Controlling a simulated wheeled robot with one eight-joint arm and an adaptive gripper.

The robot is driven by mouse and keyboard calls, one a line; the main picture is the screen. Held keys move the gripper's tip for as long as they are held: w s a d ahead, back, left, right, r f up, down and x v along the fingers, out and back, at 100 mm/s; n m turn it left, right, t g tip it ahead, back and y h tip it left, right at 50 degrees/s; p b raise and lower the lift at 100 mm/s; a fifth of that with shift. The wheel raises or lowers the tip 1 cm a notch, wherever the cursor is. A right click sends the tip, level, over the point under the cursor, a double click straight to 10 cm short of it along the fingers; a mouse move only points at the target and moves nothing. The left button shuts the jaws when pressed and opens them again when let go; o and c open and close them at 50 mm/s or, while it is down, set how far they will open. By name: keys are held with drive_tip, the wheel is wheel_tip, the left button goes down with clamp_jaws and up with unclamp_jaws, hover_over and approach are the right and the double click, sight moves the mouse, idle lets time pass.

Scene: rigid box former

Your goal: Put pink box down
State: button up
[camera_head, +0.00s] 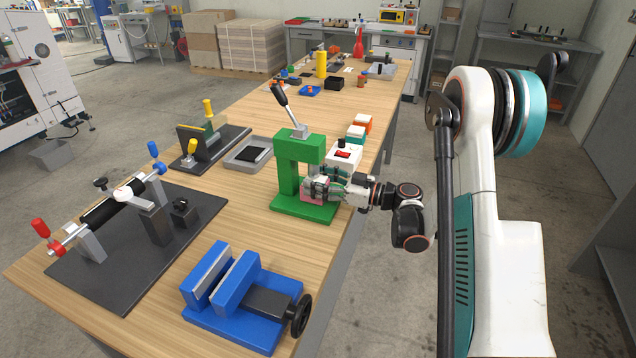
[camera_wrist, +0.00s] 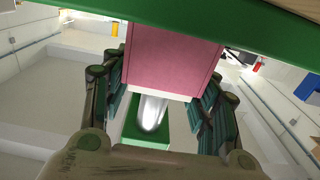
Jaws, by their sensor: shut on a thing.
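The pink box (camera_head: 311,198) is between the fingers of my gripper (camera_head: 322,188), inside the green press (camera_head: 302,150) and low above its green base (camera_head: 290,209). In the wrist view the pink box (camera_wrist: 172,60) fills the space between the two fingers (camera_wrist: 165,95), which are shut on its sides. A green band of the press (camera_wrist: 240,22) runs along the top edge of that view, close to the box. A silver ram (camera_wrist: 151,113) shows beyond the box. I cannot tell whether the box touches the base.
A blue vise (camera_head: 240,300) stands in front on the wooden table. A black fixture plate (camera_head: 120,262) with a roller is at the left. A grey tray (camera_head: 247,155) lies left of the press. A white box with a red switch (camera_head: 343,156) stands just behind it.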

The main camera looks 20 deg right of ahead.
drive_tip(key=shift+f, duration=0.1)
drive_tip(key=o, duration=1.1)
drive_tip(key=shift+o, duration=0.2)
drive_tip(key=shift+r, duration=0.2)
drive_tip(key=p+v, duration=0.2)
drive_tip(key=v, duration=1)
drive_tip(key=shift+p, duration=0.4)
